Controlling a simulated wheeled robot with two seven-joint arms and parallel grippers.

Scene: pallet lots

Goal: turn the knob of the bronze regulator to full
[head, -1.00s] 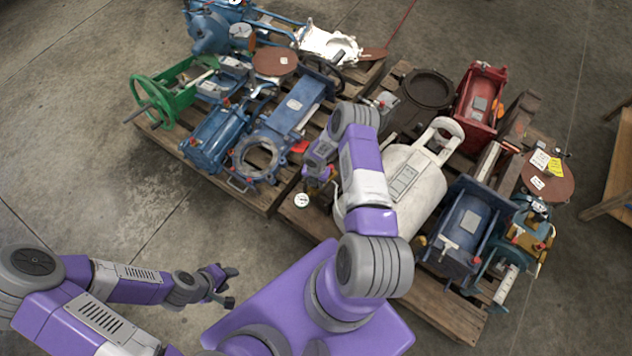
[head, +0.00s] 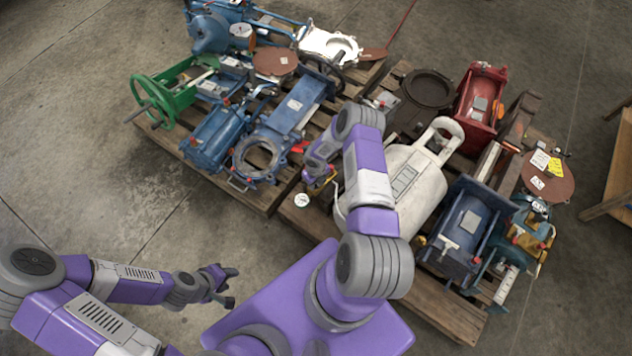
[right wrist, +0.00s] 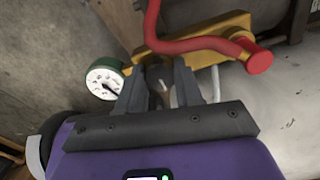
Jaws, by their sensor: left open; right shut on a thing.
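The bronze regulator (right wrist: 190,42) shows in the right wrist view as a yellow-brown metal body just beyond my right gripper. My right gripper (right wrist: 161,88) is shut on its knob, which is mostly hidden between the fingers. A round white dial gauge (right wrist: 104,82) with a green rim sits just left of the fingers. In the head view the gauge (head: 302,200) shows beside the white tank, and my right wrist hides most of the regulator. My left gripper (head: 230,286) is open and empty over the bare floor, far from the regulator.
A red curved bar (right wrist: 190,45) crosses above the fingers in the wrist view. The white tank (head: 412,185) stands close right of my right gripper. Pallets carry blue valves (head: 287,112), a green handwheel (head: 155,100) and a red casting (head: 480,100). The floor at left is clear.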

